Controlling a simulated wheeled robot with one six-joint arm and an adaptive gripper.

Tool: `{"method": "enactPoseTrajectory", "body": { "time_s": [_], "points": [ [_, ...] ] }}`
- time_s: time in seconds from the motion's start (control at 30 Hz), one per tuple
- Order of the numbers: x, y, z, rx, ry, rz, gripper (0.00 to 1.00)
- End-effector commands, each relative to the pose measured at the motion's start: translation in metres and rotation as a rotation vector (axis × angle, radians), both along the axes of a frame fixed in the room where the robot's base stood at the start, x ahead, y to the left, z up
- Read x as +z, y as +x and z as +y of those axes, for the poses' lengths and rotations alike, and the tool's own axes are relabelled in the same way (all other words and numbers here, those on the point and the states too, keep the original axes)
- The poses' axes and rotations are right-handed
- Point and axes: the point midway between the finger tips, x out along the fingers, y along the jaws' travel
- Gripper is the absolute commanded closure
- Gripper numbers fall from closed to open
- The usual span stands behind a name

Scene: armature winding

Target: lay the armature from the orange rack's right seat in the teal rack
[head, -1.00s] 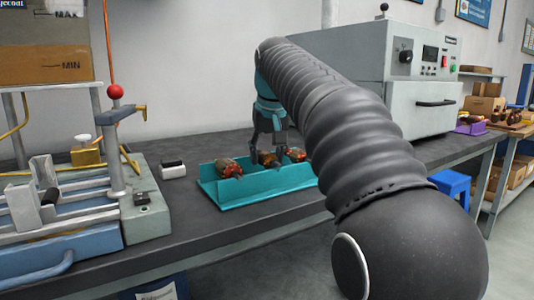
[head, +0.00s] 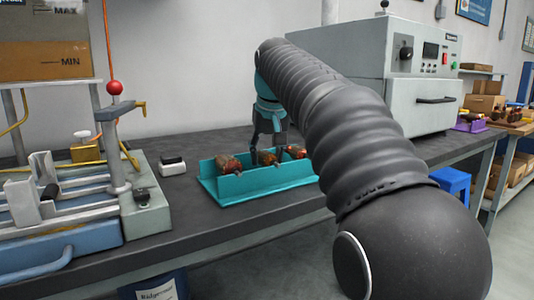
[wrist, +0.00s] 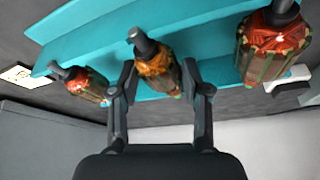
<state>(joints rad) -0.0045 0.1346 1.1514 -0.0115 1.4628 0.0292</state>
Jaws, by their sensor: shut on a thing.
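The teal rack (head: 255,184) stands on the bench and holds three armatures in a row. My gripper (head: 268,150) points down at its middle seat. A red-brown left armature (head: 231,164) and a right armature (head: 295,152) lie on either side, clear of the fingers. I cannot identify the orange rack.
A grey machine (head: 380,70) stands behind my arm on the right. A winding fixture with a red-knobbed post (head: 114,88) is at the left. A small black-and-white block (head: 172,166) lies left of the rack. A purple tray (head: 470,126) sits far right.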

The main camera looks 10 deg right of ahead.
Motion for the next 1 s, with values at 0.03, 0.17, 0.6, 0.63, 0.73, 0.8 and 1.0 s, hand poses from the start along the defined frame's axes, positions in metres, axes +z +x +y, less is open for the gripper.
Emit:
{"method": "enactPoseTrajectory", "body": {
  "time_s": [0.03, 0.17, 0.6, 0.63, 0.73, 0.8, 1.0],
  "points": [
    [0.000, 0.000, 0.000, 0.000, 0.000, -0.001, 1.00],
    [0.000, 0.000, 0.000, 0.000, 0.000, -0.001, 1.00],
    [0.000, 0.000, 0.000, 0.000, 0.000, -0.001, 0.23],
    [0.000, 0.000, 0.000, 0.000, 0.000, -0.001, 0.23],
    [0.000, 0.000, 0.000, 0.000, 0.000, 0.000, 0.23],
    [0.003, -0.001, 0.000, 0.000, 0.000, -0.002, 0.23],
    [0.029, -0.011, 0.000, 0.000, 0.000, -0.005, 0.23]
  ]
}}
